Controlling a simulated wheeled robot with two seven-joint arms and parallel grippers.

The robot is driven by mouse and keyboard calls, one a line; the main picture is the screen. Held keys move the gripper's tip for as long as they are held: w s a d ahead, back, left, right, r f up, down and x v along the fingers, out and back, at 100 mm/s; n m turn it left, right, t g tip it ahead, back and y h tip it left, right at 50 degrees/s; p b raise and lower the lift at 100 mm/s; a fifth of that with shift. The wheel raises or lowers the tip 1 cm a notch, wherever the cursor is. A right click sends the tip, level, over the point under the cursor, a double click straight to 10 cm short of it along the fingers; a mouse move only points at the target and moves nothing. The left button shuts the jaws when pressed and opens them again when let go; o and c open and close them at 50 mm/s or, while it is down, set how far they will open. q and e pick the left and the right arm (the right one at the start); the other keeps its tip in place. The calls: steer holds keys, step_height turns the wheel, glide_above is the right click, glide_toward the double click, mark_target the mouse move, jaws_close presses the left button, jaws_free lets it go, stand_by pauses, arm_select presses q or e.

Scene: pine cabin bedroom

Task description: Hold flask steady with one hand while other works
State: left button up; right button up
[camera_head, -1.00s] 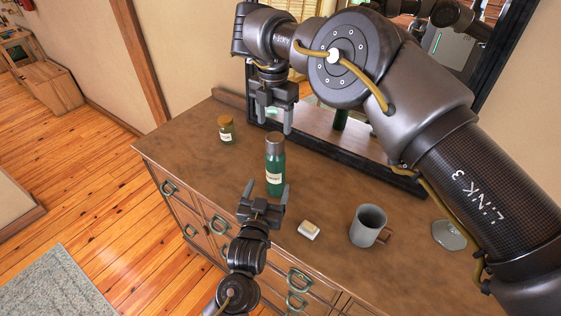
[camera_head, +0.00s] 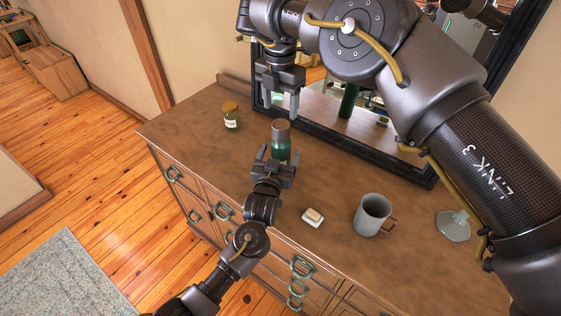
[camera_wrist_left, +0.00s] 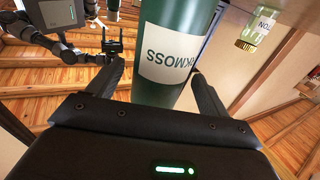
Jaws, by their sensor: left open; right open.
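The green flask (camera_head: 281,150) with a grey-brown cap stands upright on the brown dresser top (camera_head: 190,140). My left gripper (camera_head: 279,158) is open, with its fingers to either side of the flask's lower body in the head view. The left wrist view shows the flask's green body and white label (camera_wrist_left: 172,53) between the spread fingers (camera_wrist_left: 160,85); I cannot tell whether they touch it. My right gripper (camera_head: 281,103) is open and empty, pointing down above and behind the flask's cap.
A small labelled jar (camera_head: 231,118) stands left of the flask. A dark-framed mirror (camera_head: 345,152) stands behind.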

arm_select(q)
steer(key=shift+x, duration=1)
arm_select(e)
steer(key=shift+s+d+r, duration=0.1)
steer(key=shift+s+d, duration=0.05)
steer(key=shift+w, duration=0.25)
arm_select(q)
steer(key=shift+w+d, duration=0.2)
steer(key=shift+w, duration=0.35)
steer(key=shift+s, duration=0.1)
steer(key=shift+c, duration=0.2)
arm_select(e)
steer(key=shift+s, duration=0.15)
